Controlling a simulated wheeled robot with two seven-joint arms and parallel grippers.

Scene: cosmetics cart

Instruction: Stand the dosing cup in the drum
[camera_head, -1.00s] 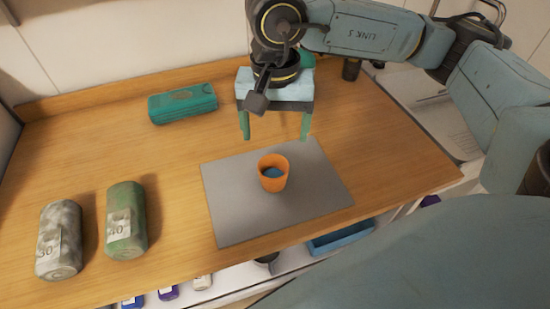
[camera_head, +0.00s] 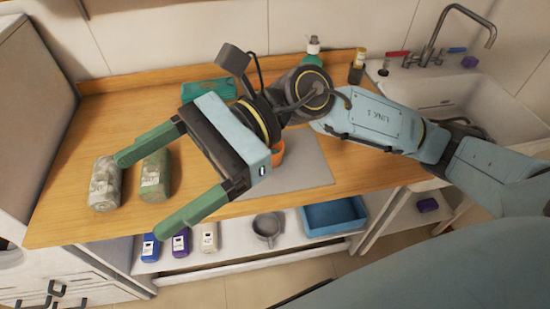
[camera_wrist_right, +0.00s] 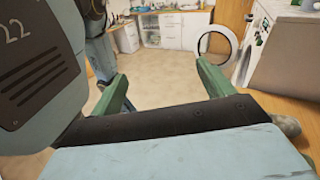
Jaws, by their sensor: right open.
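The orange dosing cup (camera_head: 279,152) stands on the grey mat (camera_head: 308,172) on the wooden counter, mostly hidden behind my right gripper (camera_head: 143,194). That gripper is open and empty, its green fingers spread and pointing left and toward the counter's front edge. It also shows in the right wrist view (camera_wrist_right: 162,73) with nothing between the fingers. In that view a white machine (camera_wrist_right: 278,50) stands at right, with a round open door ring (camera_wrist_right: 216,40) beside it. The inside of its drum cannot be made out. My left gripper is not in view.
A teal box (camera_head: 208,90) lies at the back. Below are several bottles, a pot (camera_head: 267,228) and a blue tray (camera_head: 335,215). A sink is at right.

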